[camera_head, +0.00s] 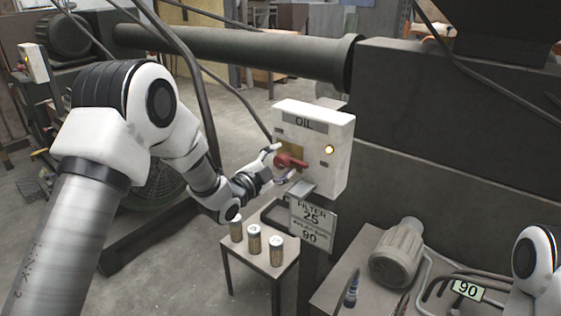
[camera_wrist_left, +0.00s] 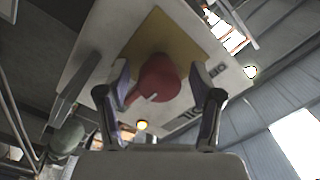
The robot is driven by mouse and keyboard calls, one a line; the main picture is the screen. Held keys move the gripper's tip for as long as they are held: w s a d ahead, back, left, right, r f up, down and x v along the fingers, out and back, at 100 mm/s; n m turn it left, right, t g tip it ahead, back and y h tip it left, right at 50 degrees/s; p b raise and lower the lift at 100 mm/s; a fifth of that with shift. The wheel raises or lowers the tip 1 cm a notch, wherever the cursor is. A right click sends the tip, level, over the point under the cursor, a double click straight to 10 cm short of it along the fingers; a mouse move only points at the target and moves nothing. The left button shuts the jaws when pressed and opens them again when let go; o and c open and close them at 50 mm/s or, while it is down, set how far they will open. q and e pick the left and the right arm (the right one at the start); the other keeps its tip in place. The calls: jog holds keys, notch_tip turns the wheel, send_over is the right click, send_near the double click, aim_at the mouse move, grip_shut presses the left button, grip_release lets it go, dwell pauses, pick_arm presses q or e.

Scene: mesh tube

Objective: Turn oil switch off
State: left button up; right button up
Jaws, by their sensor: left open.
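The white oil switch box (camera_head: 335,122) has an "OIL" label and a lit yellow lamp (camera_head: 329,149). Its red rotary handle (camera_head: 292,161) sits on a yellow plate on the front face. My left gripper (camera_head: 279,164) is at the handle with its fingers apart, one on either side of it. In the left wrist view the red handle (camera_wrist_left: 158,80) lies between the two open fingertips. Contact with the fingers is not clear.
A "FILTER 25 / 90" sign (camera_head: 312,215) hangs just below the box. A small table (camera_head: 240,251) with several cans (camera_head: 276,251) stands below left. A grey motor (camera_head: 398,252) and pipes sit at lower right. A big dark duct (camera_head: 230,50) runs behind.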

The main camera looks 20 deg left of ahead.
pick_arm(q)
jog(key=shift+f, duration=0.1)
jog(key=c, duration=1.2)
jog(key=shift+o, duration=0.2)
jog(key=shift+n, duration=0.3)
jog(key=n, duration=0.7)
jog(key=shift+n, duration=0.4)
jog(key=n, duration=0.4)
jog(key=shift+n+p, duration=0.3)
jog(key=shift+p, duration=0.05)
jog(key=n+p, duration=0.1)
jog(key=n, duration=0.4)
